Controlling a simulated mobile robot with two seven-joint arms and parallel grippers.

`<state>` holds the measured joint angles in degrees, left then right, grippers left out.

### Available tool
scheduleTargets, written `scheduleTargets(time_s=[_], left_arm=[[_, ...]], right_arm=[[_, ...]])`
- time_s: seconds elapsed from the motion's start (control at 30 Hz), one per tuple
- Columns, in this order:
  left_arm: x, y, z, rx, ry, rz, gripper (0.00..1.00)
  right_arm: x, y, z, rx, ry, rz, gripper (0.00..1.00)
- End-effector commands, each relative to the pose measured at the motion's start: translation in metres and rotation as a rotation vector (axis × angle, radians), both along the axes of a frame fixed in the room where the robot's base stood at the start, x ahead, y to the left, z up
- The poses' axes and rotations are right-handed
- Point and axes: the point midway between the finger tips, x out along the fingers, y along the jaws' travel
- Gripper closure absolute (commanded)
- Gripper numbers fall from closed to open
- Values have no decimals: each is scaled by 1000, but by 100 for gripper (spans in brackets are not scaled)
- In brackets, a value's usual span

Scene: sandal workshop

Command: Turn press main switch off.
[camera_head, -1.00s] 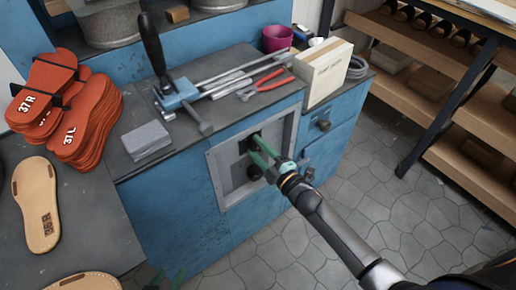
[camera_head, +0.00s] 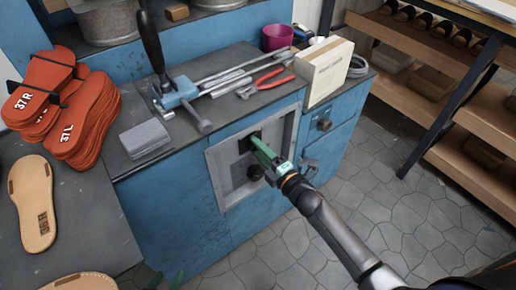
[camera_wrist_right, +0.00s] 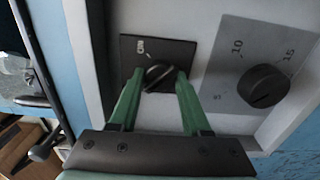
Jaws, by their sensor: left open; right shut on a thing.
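The press main switch is a black rotary knob (camera_wrist_right: 158,76) on a dark square plate (camera_wrist_right: 182,50) marked ON, seen in the right wrist view. My right gripper (camera_wrist_right: 160,80) has its green fingers on both sides of the knob and is shut on it. The exact angle of the knob's pointer is hard to read. In the head view the right gripper (camera_head: 262,150) reaches the grey panel (camera_head: 220,175) on the blue press front and hides most of the switch. My left gripper (camera_head: 167,281) barely shows at the bottom edge, open and away from the switch.
A second black dial (camera_wrist_right: 263,86) with numbers sits beside the switch plate. Above the panel, the bench holds red pliers (camera_head: 268,82), a white box (camera_head: 323,70) and a clamp tool (camera_head: 178,94). Orange soles (camera_head: 85,120) are stacked at left. Open floor lies at right.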

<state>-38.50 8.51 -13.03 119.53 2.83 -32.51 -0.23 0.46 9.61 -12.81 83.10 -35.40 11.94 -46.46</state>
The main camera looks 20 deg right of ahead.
Motion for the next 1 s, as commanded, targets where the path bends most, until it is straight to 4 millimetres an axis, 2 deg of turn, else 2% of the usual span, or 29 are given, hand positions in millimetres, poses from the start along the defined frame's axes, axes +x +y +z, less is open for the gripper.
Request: scheduleTargets(time_s=[0.23,0.27,0.47,0.77,0.87,1.0], left_arm=[[0,0,0,-1,-1,-1,50],[0,0,0,-1,-1,-1,50],[0,-1,0,-2,-1,-1,50],[0,-2,1,-2,-1,-4,50],[0,-2,2,-2,-2,-3,50],[0,-2,6,-2,-1,-4,50]], right_arm=[[-1,2,0,-6,-2,5,100],[-1,2,0,-6,-2,5,50],[-1,2,0,-3,-1,3,28],[-2,0,0,-1,1,1,26],[-9,-2,-1,-2,2,1,26],[-30,-10,-1,-2,3,2,26]])
